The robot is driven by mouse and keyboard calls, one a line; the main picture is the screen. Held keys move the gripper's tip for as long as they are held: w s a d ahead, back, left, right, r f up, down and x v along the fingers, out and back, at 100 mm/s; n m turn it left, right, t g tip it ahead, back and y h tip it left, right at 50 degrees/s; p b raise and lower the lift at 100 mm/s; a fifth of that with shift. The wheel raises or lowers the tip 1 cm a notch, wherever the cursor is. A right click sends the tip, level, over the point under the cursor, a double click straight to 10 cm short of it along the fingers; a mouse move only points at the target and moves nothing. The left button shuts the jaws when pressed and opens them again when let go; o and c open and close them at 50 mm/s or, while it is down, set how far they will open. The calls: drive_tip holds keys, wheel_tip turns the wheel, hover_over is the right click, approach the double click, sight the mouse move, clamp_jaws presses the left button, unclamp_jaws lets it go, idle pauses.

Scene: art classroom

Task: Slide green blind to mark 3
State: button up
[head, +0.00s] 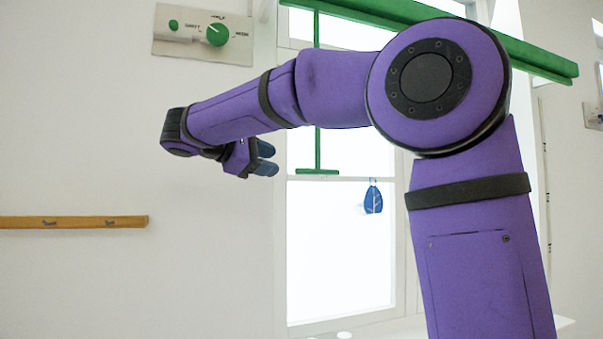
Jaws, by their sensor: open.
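A long green bar (545,60) runs across the top of the bright window and slopes down to the right. A thin green vertical rod (317,60) hangs below it and ends in a short green crosspiece (317,171) near the window's middle rail. I cannot tell which of these parts is the blind that slides. No numbered mark can be made out. My gripper (266,158) is open and empty left of the rod, apart from it in the picture, with dark fingers pointing right. My arm hides part of the rod and bar.
A wall panel (175,45) with a green knob is at the upper left. A wooden hook rail (75,222) is on the left wall. The wall below my gripper is clear.

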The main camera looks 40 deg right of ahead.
sight(295, 170)
drive_tip(key=x, duration=1)
drive_tip(key=shift+a+f, duration=0.1)
clamp_jaws()
